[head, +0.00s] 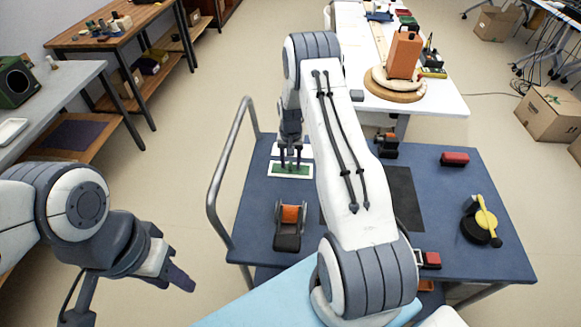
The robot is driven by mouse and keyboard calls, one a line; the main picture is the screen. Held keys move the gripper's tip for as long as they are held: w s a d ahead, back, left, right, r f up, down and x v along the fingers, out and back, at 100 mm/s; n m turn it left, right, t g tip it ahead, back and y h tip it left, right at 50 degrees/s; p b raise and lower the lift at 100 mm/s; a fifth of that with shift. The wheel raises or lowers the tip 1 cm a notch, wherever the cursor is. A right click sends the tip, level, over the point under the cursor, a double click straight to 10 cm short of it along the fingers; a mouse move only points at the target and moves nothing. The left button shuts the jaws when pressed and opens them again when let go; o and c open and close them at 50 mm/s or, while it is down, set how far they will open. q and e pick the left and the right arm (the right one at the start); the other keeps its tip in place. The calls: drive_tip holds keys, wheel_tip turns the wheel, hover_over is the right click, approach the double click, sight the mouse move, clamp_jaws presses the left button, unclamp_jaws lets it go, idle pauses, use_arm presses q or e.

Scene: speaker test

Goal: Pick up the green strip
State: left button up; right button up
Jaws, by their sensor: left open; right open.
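The green strip (291,170) lies on a white-bordered plate at the back left of the blue cart top. My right gripper (290,162) is open and points down at the strip, with its fingertips at or just above the strip's far side. I cannot tell whether they touch it. My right arm crosses the middle of the view and hides part of the cart. My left gripper (178,278) is open and empty, off to the left of the cart over the floor.
The blue cart (450,230) has a metal handle (222,165) on its left. A black and orange device (289,226), a red block (455,159) and a black and yellow tool (481,220) stand on it. A white table (440,98) adjoins behind. Workbenches stand at left.

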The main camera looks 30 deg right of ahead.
drive_tip(key=shift+c, duration=0.3)
clamp_jaws()
drive_tip(key=shift+r, duration=0.1)
